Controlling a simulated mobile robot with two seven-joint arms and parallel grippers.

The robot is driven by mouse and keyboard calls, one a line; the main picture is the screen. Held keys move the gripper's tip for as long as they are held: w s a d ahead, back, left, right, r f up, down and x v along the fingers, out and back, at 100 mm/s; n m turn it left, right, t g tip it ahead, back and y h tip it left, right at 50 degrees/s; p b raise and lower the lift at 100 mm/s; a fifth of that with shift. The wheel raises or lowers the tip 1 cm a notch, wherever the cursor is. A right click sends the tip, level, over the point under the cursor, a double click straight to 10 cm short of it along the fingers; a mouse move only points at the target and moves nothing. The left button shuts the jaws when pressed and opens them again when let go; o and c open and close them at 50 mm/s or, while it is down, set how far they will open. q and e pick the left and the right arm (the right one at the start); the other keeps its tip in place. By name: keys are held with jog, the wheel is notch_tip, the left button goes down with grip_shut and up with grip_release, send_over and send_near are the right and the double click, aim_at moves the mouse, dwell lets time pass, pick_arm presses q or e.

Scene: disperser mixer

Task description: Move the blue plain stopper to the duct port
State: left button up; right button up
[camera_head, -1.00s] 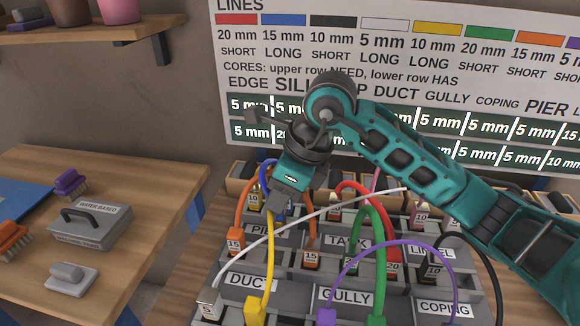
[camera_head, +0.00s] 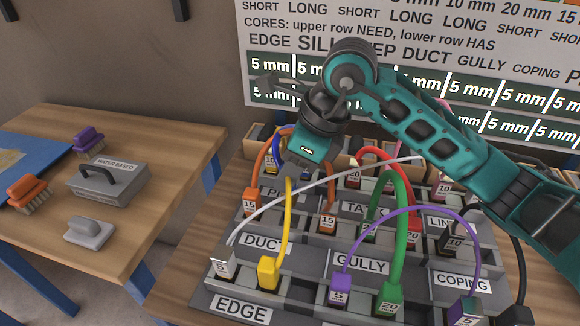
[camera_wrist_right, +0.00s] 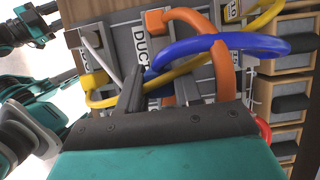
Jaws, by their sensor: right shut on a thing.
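The blue stopper's cord (camera_head: 279,137) arches behind my right gripper (camera_head: 293,170) in the head view. In the right wrist view the blue cord (camera_wrist_right: 225,44) curves down to my right gripper (camera_wrist_right: 135,92), which is shut on its end; the stopper itself is mostly hidden. The gripper is low over the rack, behind the DUCT label (camera_head: 262,243) and close to it. The label also shows in the wrist view (camera_wrist_right: 139,42). I cannot tell which opening is the duct port. Teal and black parts of mine show at the wrist view's left; my left gripper's state is unclear.
A yellow plug (camera_head: 268,272) and a white plug (camera_head: 222,264) sit in front of the DUCT label. An orange plug (camera_head: 250,200) stands behind it. A white cord (camera_head: 330,184) and other coloured cords cross the rack. A side table (camera_head: 150,135) holds brushes and a box.

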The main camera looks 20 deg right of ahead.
aim_at(289, 204)
notch_tip(289, 204, down, 4)
jog(key=b, duration=0.2)
jog(key=shift+r+b, duration=0.2)
jog(key=shift+b, duration=0.1)
jog(key=shift+f, duration=0.15)
jog(key=shift+b, duration=0.65)
dwell(1.3)
jog(key=shift+f+b, duration=1.7)
jog(key=shift+f, duration=0.1)
jog(key=shift+s+a+f+b, duration=0.1)
jog(key=shift+s+f+b, duration=0.05)
jog(key=shift+f+b, duration=0.25)
jog(key=o, duration=1.1)
jog(key=shift+f, duration=0.1)
jog(key=shift+o, duration=0.2)
